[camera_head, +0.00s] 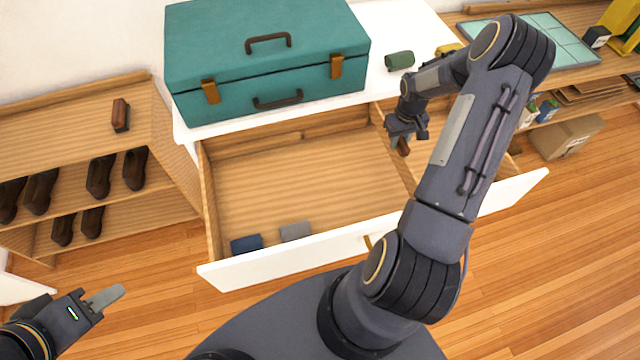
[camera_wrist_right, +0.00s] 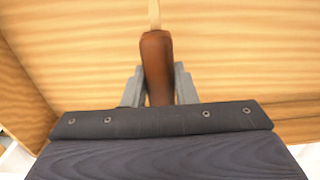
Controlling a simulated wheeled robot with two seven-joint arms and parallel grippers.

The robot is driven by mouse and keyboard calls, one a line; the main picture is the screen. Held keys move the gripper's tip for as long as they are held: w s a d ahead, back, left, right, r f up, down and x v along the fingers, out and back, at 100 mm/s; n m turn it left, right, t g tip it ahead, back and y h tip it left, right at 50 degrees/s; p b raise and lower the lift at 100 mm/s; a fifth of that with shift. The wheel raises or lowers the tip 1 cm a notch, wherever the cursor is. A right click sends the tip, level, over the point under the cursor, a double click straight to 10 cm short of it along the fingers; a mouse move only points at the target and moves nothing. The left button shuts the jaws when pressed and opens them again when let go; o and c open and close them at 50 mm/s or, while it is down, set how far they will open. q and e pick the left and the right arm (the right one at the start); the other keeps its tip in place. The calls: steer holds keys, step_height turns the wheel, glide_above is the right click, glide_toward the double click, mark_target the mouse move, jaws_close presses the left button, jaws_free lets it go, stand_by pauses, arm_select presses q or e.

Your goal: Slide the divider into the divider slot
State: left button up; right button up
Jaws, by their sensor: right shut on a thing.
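My right gripper (camera_head: 402,140) is over the right part of the open drawer (camera_head: 300,170), its jaws shut on a brown grip piece (camera_wrist_right: 157,62). A thin pale wooden strip (camera_wrist_right: 154,14) runs on from this piece, and looks like the top edge of the divider. In the head view a light wooden panel (camera_head: 391,150) stands upright across the drawer beside the gripper, partly hidden by my arm. I cannot make out the slot or whether the divider sits in it. My left gripper (camera_head: 106,297) is empty at the lower left, away from the drawer, its fingers seen edge-on.
A teal suitcase (camera_head: 265,60) stands on the white top (camera_head: 405,20) behind the drawer, next to a green roll (camera_head: 399,60). Two small folded cloths, blue (camera_head: 246,244) and grey (camera_head: 295,231), lie at the drawer's front. A shoe shelf (camera_head: 60,130) stands left.

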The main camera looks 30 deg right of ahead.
mark_target(396, 153)
steer(key=shift+f+b, duration=0.4)
steer(key=shift+b, duration=0.4)
stand_by(1.1)
steer(key=shift+f, duration=0.15)
stand_by(0.4)
steer(key=shift+f+b, duration=1.1)
steer(key=shift+f, duration=0.05)
steer(key=shift+f, duration=0.2)
steer(key=shift+f+b, duration=0.9)
steer(key=shift+b, duration=0.05)
steer(key=shift+f, duration=0.15)
steer(key=o, duration=0.9)
